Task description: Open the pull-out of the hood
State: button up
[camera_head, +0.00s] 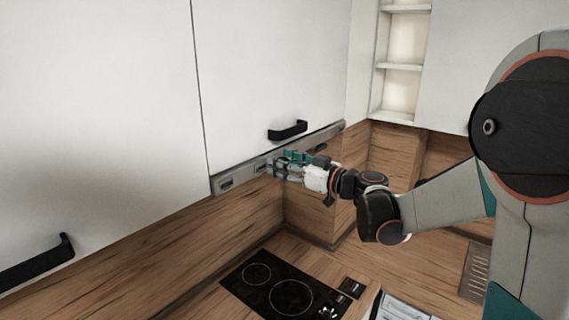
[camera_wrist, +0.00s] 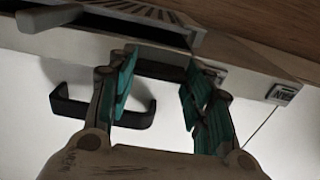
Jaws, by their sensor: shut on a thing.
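The hood's pull-out is the narrow grey front strip (camera_head: 233,178) under the white wall cabinet, with small dark plates along it. In the head view my gripper (camera_head: 283,163) is at the middle of this strip, reaching it from the front right. In the wrist view, which looks upside down, the grey strip (camera_wrist: 245,82) runs across behind the teal-padded fingers. My gripper (camera_wrist: 160,66) is shut on the pull-out, with a dark bar of the front between the fingers. The exact contact is partly hidden. A slatted underside of the hood (camera_wrist: 150,10) shows at the top.
A black cabinet handle (camera_head: 288,130) sits just above the strip, close to my gripper; it also shows in the wrist view (camera_wrist: 70,105). A black cooktop (camera_head: 285,290) lies below on the wooden worktop. Open shelves (camera_head: 402,67) stand at the back right. Space below the hood is clear.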

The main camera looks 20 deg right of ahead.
jog(key=b+v, duration=0.1)
jog(key=v, duration=1.1)
jog(key=shift+b, duration=0.4)
jog(key=shift+a, duration=0.1)
jog(key=o, duration=1.5)
jog(key=shift+w, duration=0.1)
jog(key=v, duration=1.2)
jog(key=shift+r, duration=0.1)
